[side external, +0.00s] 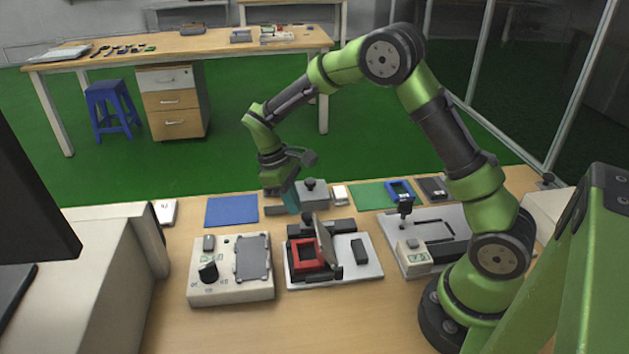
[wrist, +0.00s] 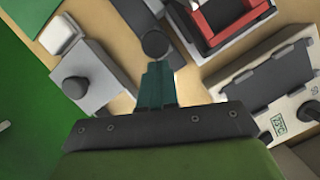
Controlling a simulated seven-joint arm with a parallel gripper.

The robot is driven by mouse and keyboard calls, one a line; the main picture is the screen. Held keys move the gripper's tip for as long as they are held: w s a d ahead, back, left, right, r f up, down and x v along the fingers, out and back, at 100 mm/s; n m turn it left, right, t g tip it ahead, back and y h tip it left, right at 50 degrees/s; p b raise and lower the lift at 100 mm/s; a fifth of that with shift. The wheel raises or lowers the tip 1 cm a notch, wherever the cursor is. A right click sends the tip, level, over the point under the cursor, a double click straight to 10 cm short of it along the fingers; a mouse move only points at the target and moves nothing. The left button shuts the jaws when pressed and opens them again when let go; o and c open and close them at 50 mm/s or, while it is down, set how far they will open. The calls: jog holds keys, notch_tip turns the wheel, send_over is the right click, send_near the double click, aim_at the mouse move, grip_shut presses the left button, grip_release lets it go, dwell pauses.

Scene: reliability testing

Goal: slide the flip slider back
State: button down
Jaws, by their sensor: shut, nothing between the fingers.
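The flip slider fixture sits mid-table in the side external view, on a white base plate (side external: 362,272). It has a red frame (side external: 302,254), a grey lid (side external: 325,243) standing tilted up, and a black slider knob (side external: 307,219) at its back. In the wrist view the round knob (wrist: 155,44) is just ahead of my fingertips and the red frame (wrist: 226,16) is at the top right. My gripper (side external: 292,205) is shut and empty, its teal fingers low behind the knob. In the wrist view the fingertips (wrist: 158,68) almost meet the knob; I cannot tell whether they touch.
A white dial box (side external: 230,288) stands left of the fixture and another plate with a black lever (side external: 405,207) stands right. A grey block with a knob (side external: 313,195) is close behind my fingers. A blue mat (side external: 232,211) lies back left. The front table is clear.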

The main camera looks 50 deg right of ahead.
jog(key=s+d, duration=0.6)
jog(key=shift+s+d, duration=0.15)
jog(key=shift+f, duration=0.1)
